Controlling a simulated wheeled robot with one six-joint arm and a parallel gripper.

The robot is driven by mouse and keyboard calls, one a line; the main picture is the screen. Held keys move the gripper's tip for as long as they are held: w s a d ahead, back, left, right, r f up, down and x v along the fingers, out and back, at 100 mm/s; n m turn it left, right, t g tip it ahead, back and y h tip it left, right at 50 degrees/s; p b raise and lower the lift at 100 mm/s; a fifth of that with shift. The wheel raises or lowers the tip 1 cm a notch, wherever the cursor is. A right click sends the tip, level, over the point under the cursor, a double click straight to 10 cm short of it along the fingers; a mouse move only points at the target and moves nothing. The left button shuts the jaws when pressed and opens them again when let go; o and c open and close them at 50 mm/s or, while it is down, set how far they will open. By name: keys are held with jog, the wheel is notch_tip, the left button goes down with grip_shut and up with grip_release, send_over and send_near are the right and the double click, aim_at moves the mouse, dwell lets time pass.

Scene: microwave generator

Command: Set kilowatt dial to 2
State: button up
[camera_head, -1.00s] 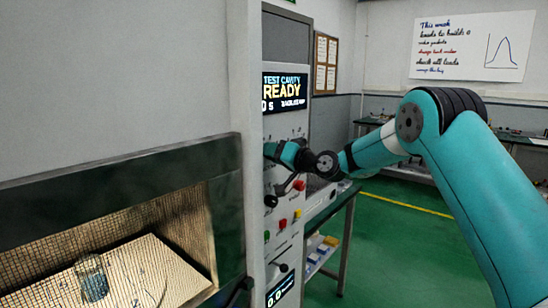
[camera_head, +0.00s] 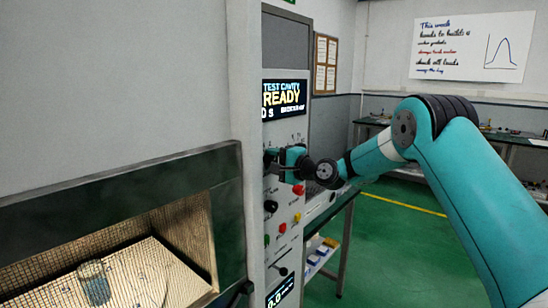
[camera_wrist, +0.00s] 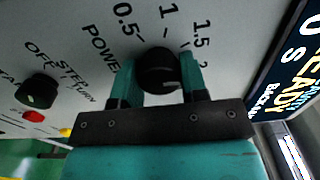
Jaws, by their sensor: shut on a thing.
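The kilowatt dial (camera_wrist: 157,68) is a round black knob on the pale panel, with 0.5, 1, 1.5 and 2 printed around it. A small light mark shows at its lower right side; I cannot tell exactly which number it points to. My gripper (camera_wrist: 160,78) is shut on the dial, one teal finger on each side. The 2 is partly hidden by the right finger. In the head view my gripper (camera_head: 277,160) is at the panel below the display and hides the dial.
The READY display (camera_head: 284,98) is just above my gripper. A black knob (camera_wrist: 37,91) labelled OFF and STEP and a red button (camera_wrist: 33,116) lie left of the dial. The open, lit cavity holds a glass (camera_head: 94,284). A side bench (camera_head: 330,225) stands behind the panel.

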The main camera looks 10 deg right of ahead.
jog(key=shift+d+m+p, duration=0.1)
jog(key=shift+m+p, duration=0.5)
jog(key=shift+m, duration=0.9)
jog(key=o, duration=0.9)
jog(key=shift+o, duration=0.2)
jog(key=shift+s+d+f+b, duration=0.15)
jog(key=shift+s+d+b, duration=0.1)
jog(key=shift+s+b, duration=0.1)
jog(key=b+v, duration=0.6)
jog(key=v, duration=1)
jog(key=shift+s, duration=0.25)
jog(key=shift+d, duration=0.1)
